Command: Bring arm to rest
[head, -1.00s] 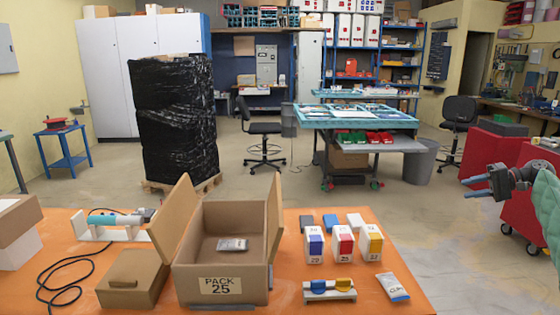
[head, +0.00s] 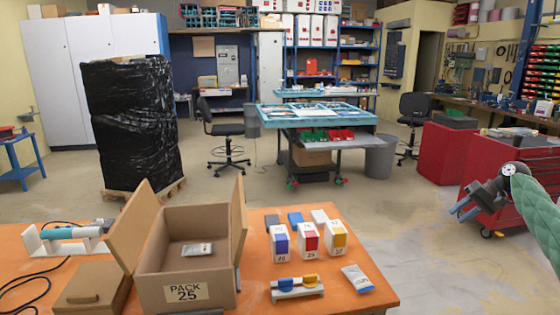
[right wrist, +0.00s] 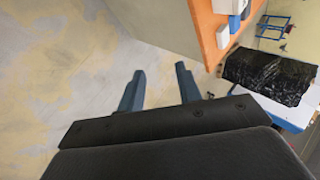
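My right gripper (head: 464,208) is at the right of the head view, off the orange table's right side and apart from everything on it. In the right wrist view its two fingers (right wrist: 160,88) stand apart with nothing between them, over bare floor. My left gripper is not in the head view. On the orange table (head: 345,301) stands an open cardboard box marked PACK 25 (head: 187,292), with a small grey-white packet (head: 197,249) inside.
A small rack (head: 297,288) and a white packet (head: 357,278) lie in front. A red cabinet (head: 446,153) stands behind my right arm. Floor beside the table is clear.

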